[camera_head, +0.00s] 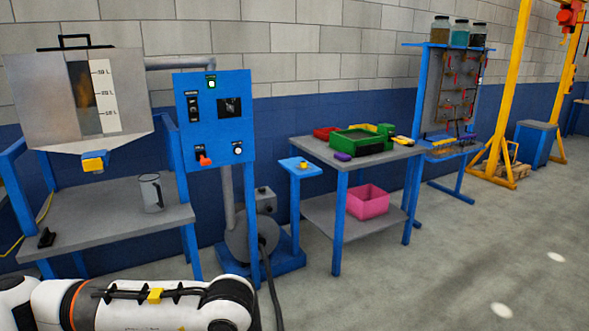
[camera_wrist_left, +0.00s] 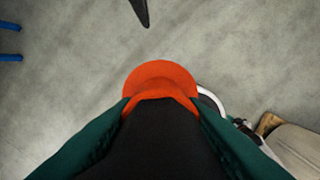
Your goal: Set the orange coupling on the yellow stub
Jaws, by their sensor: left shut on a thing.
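The orange coupling (camera_wrist_left: 160,76) is a round orange piece in the left wrist view. My left gripper (camera_wrist_left: 160,108) is shut on it, with a dark green finger on each side. The floor shows behind the coupling, so it is held in the air. A small yellow piece (camera_head: 304,165) stands on a blue side shelf in the head view; it looks like the yellow stub, but it is small and its shape is hard to tell. In the head view my left arm crosses the bottom left, and its gripper is out of frame. My right gripper is in neither view.
A blue control panel (camera_head: 215,120) stands left of the blue side shelf (camera_head: 299,172). A grey bench (camera_head: 398,153) on its right holds a green tray (camera_head: 342,149). A pink bin (camera_head: 367,202) sits below. A grey mug (camera_head: 151,193) stands at left.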

